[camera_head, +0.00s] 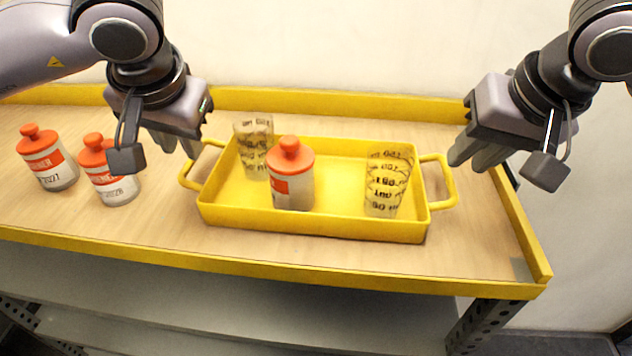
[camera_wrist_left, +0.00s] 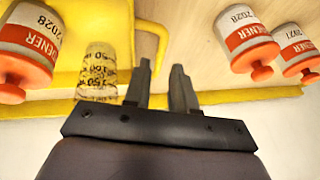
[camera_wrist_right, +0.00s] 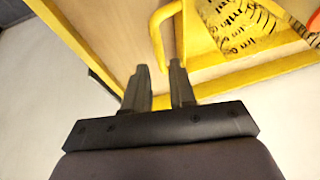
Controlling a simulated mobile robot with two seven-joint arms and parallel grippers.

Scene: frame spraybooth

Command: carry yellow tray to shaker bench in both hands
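The yellow tray (camera_head: 330,226) lies on a wooden shelf top, with a loop handle at each short end. Inside it stand an orange-capped bottle (camera_head: 292,180) and two clear measuring cups (camera_head: 254,150) (camera_head: 388,180). My left gripper (camera_head: 178,148) is just above and left of the left handle (camera_head: 196,172), apart from it. In the left wrist view its fingers (camera_wrist_left: 163,85) are parted and empty. My right gripper (camera_head: 468,158) is close to the right handle (camera_head: 443,182). In the right wrist view its fingers (camera_wrist_right: 158,85) are parted, with the handle (camera_wrist_right: 157,30) beyond the tips.
Two orange-capped bottles (camera_head: 48,160) (camera_head: 108,172) stand left of the tray, near my left gripper. A yellow edge (camera_head: 300,275) runs around the wooden top (camera_head: 150,225). A pale wall (camera_head: 330,50) rises behind. A lower shelf (camera_head: 230,310) shows below.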

